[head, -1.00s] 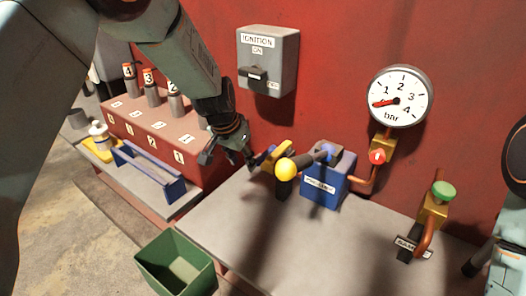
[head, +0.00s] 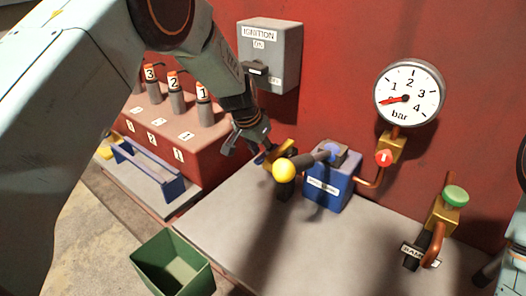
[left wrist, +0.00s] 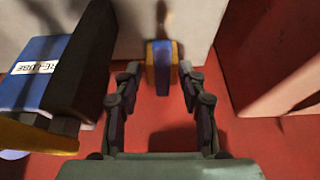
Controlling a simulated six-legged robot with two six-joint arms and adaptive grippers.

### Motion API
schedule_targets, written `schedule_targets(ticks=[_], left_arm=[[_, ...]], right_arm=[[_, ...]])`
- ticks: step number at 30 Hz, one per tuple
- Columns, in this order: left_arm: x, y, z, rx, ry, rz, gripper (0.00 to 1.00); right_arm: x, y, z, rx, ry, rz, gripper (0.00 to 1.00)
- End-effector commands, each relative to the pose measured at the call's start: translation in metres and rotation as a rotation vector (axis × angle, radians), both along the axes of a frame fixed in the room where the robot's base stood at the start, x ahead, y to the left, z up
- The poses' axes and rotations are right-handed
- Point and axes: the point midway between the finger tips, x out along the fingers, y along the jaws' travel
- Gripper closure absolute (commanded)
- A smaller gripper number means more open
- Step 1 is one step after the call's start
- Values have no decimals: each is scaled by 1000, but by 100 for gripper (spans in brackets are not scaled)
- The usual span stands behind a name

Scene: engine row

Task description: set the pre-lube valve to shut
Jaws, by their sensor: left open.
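The blue pre-lube unit (head: 327,187) stands on the grey bench, with a dark lever ending in a yellow ball (head: 284,170). A small brass-coloured valve (head: 278,155) sits just left of it, partly hidden by the lever and my gripper. In the left wrist view, the valve's blue handle (left wrist: 159,62) with yellow beside it lies between the fingertips. I cannot tell the valve's setting. Only a dark part of what may be my right gripper (head: 487,276) shows at the right edge.
A pressure gauge (head: 408,93), a red knob (head: 383,158) and a green-topped valve (head: 455,196) are at the right. The ignition box (head: 270,50) is on the red wall above. A green bin (head: 172,265) stands in front. The front of the bench is clear.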

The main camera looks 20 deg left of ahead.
Motion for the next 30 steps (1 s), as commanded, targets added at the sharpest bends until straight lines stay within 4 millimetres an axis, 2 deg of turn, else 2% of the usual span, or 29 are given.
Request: schedule_targets(ticks=[10,24,30], left_arm=[[4,-1,-4,0,-1,-1,58],[5,-1,-5,0,1,0,98],[4,-1,-5,0,2,0,100]], right_arm=[[0,0,0,0,0,0,60],[0,0,0,0,0,0,60],[0,0,0,0,0,0,60]])
